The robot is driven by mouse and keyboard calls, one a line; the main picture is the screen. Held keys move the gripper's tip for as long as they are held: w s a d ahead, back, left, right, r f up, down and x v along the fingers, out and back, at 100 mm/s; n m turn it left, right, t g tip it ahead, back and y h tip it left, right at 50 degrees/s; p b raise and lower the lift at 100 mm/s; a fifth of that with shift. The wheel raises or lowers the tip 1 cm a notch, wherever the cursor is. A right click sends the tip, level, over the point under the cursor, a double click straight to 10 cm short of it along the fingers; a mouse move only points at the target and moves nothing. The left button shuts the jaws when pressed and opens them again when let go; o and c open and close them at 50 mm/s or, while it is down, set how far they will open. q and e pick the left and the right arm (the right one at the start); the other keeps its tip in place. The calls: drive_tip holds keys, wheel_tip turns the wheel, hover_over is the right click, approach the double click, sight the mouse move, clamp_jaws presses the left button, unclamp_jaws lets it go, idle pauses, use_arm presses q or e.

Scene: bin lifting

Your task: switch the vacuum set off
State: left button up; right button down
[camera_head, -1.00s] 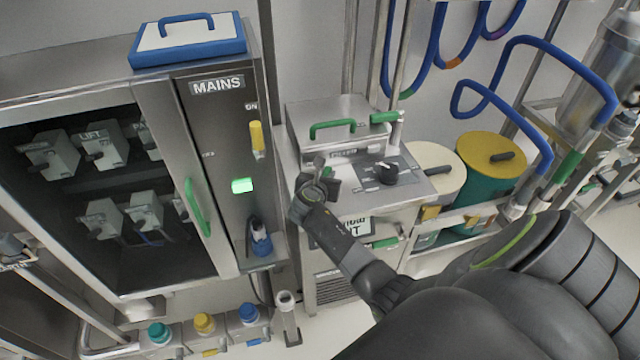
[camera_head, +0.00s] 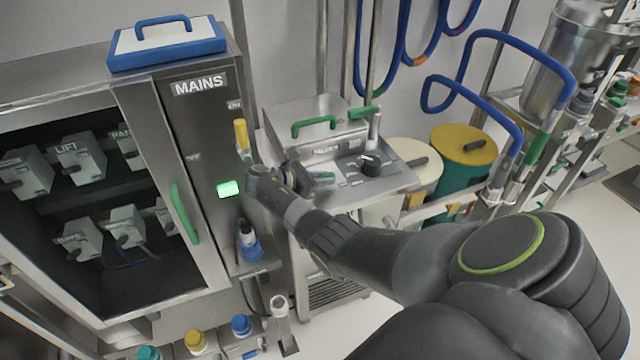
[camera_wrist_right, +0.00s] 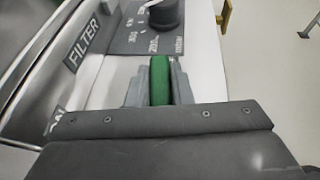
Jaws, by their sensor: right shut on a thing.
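The vacuum set (camera_head: 285,135) is a steel box unit with a sloped grey control panel, right of the mains cabinet. A black dial knob (camera_head: 370,164) sits on its panel; the knob also shows at the top of the right wrist view (camera_wrist_right: 166,12). My right gripper (camera_head: 318,178) is at the panel's left front, its wrist partly hiding the unit's front. In the right wrist view its fingers (camera_wrist_right: 160,82) are closed on a green lever (camera_wrist_right: 160,78), below the FILTER label (camera_wrist_right: 84,48). My left gripper is not in view.
The mains cabinet (camera_head: 188,125) stands close left, with a yellow lever (camera_head: 241,134), a lit green lamp (camera_head: 228,188) and a green door handle (camera_head: 184,213). A yellow-lidded drum (camera_head: 463,144) stands right. Blue hoses (camera_head: 497,38) hang behind.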

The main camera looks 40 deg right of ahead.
drive_tip(key=shift+s+m+g, duration=0.1)
drive_tip(key=shift+m+g, duration=0.2)
drive_tip(key=shift+g, duration=0.1)
drive_tip(key=shift+s+m+g+y+b, duration=0.3)
drive_tip(key=shift+m+g+b, duration=0.15)
drive_tip(key=shift+m+g, duration=0.2)
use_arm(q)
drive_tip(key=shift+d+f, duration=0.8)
use_arm(e)
drive_tip(key=shift+a, duration=0.1)
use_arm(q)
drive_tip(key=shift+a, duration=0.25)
use_arm(e)
drive_tip(key=c, duration=1.3)
unclamp_jaws()
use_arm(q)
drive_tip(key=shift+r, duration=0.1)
